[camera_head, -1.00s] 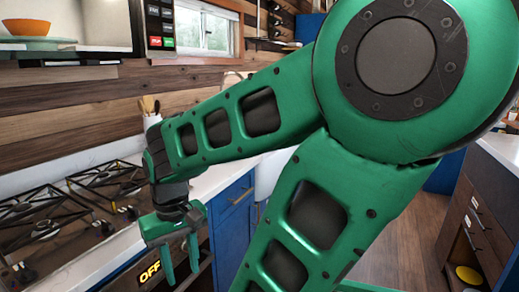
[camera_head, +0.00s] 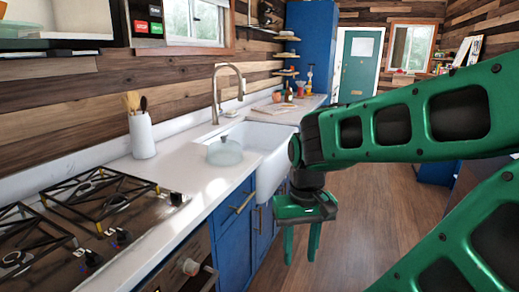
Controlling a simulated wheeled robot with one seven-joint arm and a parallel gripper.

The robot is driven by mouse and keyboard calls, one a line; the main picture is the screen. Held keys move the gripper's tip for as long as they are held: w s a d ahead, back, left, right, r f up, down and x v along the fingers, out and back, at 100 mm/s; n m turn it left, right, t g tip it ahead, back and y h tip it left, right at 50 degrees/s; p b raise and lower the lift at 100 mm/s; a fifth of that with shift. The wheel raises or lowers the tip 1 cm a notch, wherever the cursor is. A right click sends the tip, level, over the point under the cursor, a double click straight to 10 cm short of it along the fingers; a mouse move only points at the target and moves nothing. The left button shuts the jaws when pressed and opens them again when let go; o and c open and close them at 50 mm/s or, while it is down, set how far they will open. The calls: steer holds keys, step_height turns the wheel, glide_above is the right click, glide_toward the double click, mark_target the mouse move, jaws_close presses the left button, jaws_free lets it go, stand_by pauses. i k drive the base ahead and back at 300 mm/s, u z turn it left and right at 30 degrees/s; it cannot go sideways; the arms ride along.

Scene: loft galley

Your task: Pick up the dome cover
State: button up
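A clear dome cover (camera_head: 225,153) with a small dark knob sits on the white counter (camera_head: 181,172), at the near edge of the sink. My gripper (camera_head: 301,254) hangs below my green arm, to the right of the counter front and lower in the picture than the dome cover. It points down, its two fingers apart and empty, with floor visible between them. It does not touch the dome cover.
The white sink (camera_head: 267,148) with a tall faucet (camera_head: 216,90) lies beyond the dome. A utensil crock (camera_head: 142,135) stands on the counter to the left. The gas stove (camera_head: 100,205) is at near left. Wood floor (camera_head: 350,225) is open to the right.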

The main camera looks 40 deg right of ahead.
mark_target(224, 151)
steer(key=z, duration=0.7)
steer(key=i, duration=0.5)
steer(key=u, duration=0.05)
steer(key=k, duration=1)
steer(key=z, duration=0.6)
steer(key=i, duration=1.2)
steer(key=u, duration=0.35)
